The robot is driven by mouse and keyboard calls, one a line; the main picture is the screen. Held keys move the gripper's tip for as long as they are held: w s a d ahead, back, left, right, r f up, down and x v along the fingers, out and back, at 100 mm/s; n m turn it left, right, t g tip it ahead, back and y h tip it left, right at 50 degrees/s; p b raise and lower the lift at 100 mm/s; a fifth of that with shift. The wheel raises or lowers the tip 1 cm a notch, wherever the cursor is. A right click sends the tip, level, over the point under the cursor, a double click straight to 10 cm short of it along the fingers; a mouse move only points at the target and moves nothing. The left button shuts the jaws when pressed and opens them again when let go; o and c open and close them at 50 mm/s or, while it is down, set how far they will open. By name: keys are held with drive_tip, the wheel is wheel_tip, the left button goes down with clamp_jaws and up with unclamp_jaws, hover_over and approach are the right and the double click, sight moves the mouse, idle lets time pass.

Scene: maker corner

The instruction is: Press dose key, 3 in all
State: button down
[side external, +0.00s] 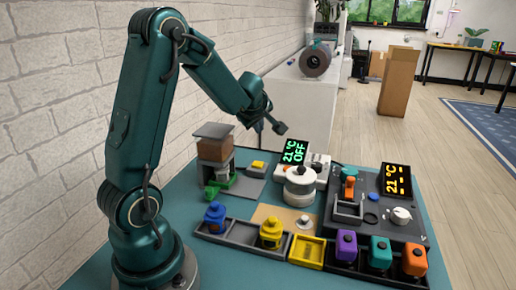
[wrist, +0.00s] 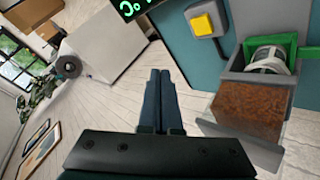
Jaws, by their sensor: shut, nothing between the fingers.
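The yellow key (side external: 258,165), which looks like the dose key, sits on a grey base beside the grinder-like machine (side external: 214,150) with a brown-filled hopper and green parts. In the wrist view the yellow key (wrist: 202,24) is at the top, right of my fingertips, with its top face bare. My gripper (side external: 281,128) is shut and empty, held in the air above the table, well apart from the key. In the wrist view its two fingers (wrist: 160,74) lie together. The machine's brown-filled hopper (wrist: 245,105) is at the right there.
A dark panel (side external: 380,215) with a second display stands at the right. Jars (side external: 271,234) and trays (side external: 306,252) line the front. A white brick wall (side external: 50,120) is at the left.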

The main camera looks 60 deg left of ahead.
sight(258, 166)
drive_tip(key=shift+f, duration=4.1)
drive_tip(key=shift+f, duration=0.1)
drive_tip(key=shift+f, duration=0.3)
drive_tip(key=shift+f, duration=0.5)
drive_tip(key=shift+r, duration=0.1)
drive_tip(key=shift+d+r, duration=0.1)
drive_tip(key=shift+r, duration=0.7)
drive_tip(key=shift+r, duration=0.1)
drive_tip(key=shift+r, duration=2.4)
